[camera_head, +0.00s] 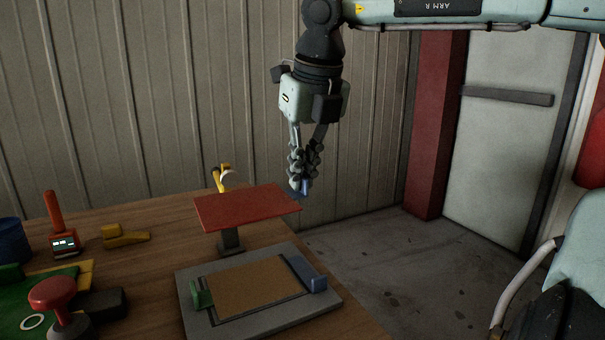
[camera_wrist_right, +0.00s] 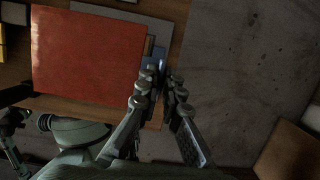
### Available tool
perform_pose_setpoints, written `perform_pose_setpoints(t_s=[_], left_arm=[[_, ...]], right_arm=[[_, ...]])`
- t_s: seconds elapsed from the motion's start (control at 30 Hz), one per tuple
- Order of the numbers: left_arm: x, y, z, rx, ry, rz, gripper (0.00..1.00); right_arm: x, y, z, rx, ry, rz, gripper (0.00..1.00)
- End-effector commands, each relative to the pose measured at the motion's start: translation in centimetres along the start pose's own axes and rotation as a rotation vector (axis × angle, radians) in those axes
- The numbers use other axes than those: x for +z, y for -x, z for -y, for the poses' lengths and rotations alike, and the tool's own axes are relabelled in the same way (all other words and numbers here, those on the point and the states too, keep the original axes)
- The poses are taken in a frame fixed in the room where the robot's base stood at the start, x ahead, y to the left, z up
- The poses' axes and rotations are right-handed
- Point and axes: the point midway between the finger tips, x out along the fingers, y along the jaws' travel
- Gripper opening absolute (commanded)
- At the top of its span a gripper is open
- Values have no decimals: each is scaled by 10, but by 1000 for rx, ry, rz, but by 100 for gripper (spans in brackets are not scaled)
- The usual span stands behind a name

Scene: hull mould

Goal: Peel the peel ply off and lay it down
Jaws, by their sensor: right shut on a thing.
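My right gripper (camera_head: 301,188) hangs fingers down, above and just beyond the right end of a flat red panel (camera_head: 247,208). Its fingers are shut on a small blue piece (camera_head: 306,187), mostly hidden between the fingertips. In the right wrist view the gripper (camera_wrist_right: 162,88) is beside the edge of the red panel (camera_wrist_right: 86,55). The panel lies level above a short grey stand (camera_head: 230,239). I cannot tell which of these is the peel ply. A grey mould plate (camera_head: 215,331) with a brown inset surface (camera_head: 253,287) lies in front. My left gripper is not in view.
The mould plate carries a green block (camera_head: 201,296) and a blue block (camera_head: 317,284). A yellow fixture (camera_head: 222,180) stands behind the panel. Orange, yellow and red-knobbed tools crowd the table's left. Open floor (camera_head: 390,265) lies right of the table.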

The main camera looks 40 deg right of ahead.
Motion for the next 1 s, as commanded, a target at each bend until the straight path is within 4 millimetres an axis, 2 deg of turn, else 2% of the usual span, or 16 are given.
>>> perform_pose_setpoints(t_s=[0.17, 0.47, 0.73, 1.0], left_arm=[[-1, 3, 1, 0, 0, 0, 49], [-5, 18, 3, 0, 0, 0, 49], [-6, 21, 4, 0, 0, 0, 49], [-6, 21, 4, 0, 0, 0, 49]], right_arm=[[1, 4, 0, 0, 0, 1, 0], [8, 27, 0, 1, -1, 1, 0], [13, 45, 0, 0, -1, 2, 0], [14, 49, -1, 1, 0, 0, 0]])
